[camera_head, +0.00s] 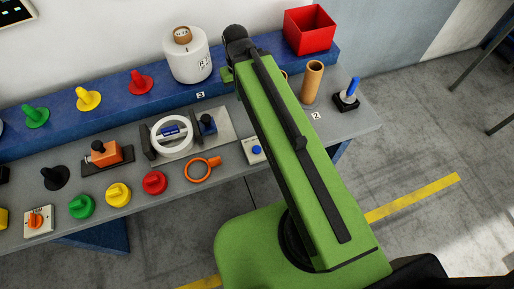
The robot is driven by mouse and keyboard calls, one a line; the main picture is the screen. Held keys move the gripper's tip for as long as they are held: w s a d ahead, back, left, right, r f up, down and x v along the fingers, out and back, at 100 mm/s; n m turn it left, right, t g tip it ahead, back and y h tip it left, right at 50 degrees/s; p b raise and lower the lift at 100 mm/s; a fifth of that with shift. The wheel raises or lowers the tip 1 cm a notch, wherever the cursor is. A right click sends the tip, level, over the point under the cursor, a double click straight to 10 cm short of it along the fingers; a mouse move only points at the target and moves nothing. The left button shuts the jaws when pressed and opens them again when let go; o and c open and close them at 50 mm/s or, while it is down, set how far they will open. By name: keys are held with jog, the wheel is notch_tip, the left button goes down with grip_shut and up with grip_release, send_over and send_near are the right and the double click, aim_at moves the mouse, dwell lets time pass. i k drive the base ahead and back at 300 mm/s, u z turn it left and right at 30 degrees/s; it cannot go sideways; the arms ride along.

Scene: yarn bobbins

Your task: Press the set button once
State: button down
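A white plate (248,157) with a round blue button (256,150) lies on the grey worktop, close against the left side of my green arm. The right part of the plate is partly covered by my arm. My gripper does not show; only my upper arm and its dark end joint are visible, reaching over the bench to the back shelf.
A blue shelf (110,105) behind holds cones, a white canister (187,58) and a red bin (309,30). A brown tube (311,82) stands right.

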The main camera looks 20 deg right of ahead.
aim_at(256, 149)
jog(key=u, duration=0.05)
jog(key=k, duration=1.1)
jog(key=u, duration=3.15)
jog(key=k, duration=0.7)
jog(key=z, duration=0.3)
